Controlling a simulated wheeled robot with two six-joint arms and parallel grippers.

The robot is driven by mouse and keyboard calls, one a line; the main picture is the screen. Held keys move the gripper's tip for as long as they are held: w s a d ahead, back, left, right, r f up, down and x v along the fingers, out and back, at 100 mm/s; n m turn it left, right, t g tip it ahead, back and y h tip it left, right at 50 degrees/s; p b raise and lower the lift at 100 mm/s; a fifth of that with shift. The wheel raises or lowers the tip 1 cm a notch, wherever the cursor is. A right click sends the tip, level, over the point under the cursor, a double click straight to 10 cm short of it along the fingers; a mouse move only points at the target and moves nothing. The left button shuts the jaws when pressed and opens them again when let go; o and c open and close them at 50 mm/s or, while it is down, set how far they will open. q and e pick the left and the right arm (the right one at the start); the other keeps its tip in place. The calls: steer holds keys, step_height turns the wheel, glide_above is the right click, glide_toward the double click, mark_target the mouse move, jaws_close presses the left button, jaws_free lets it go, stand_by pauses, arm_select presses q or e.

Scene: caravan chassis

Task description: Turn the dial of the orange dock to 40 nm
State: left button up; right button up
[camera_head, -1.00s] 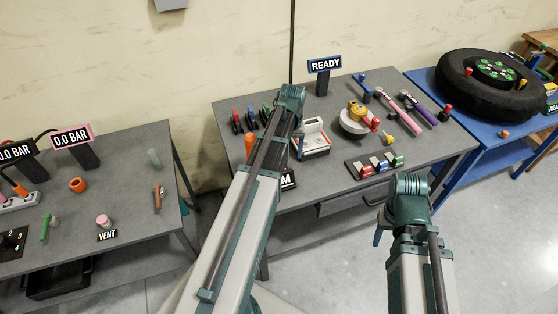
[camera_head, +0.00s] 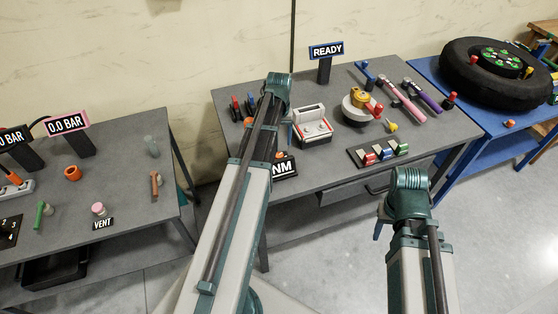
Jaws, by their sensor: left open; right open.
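My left arm reaches over the middle table, and its wrist with the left gripper (camera_head: 279,90) hangs above the table's left part. It hides most of what lies under it. Small orange parts show beside the arm, one on its left (camera_head: 248,121) and one on its right (camera_head: 278,153); I cannot tell which belongs to the orange dock. The dock's dial and its setting are hidden. A black sign (camera_head: 284,168) reading "NM" shows partly beside the forearm, its number covered. My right gripper (camera_head: 382,226) is in front of the table's front edge, mostly hidden behind its wrist, apart from everything.
On the middle table (camera_head: 330,172) stand a white-and-red box (camera_head: 312,127), a round device with a yellow top (camera_head: 361,106), a block of coloured pieces (camera_head: 379,153), pink (camera_head: 402,101) and purple tools, and a "READY" sign (camera_head: 326,51). A tyre (camera_head: 496,72) lies on the blue table.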

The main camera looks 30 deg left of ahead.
mark_target(279, 155)
arm_select(q)
step_height(279, 155, down, 9)
steer(key=b, duration=0.7)
steer(key=shift+r+b, duration=0.1)
steer(key=shift+b, duration=0.25)
jaws_close()
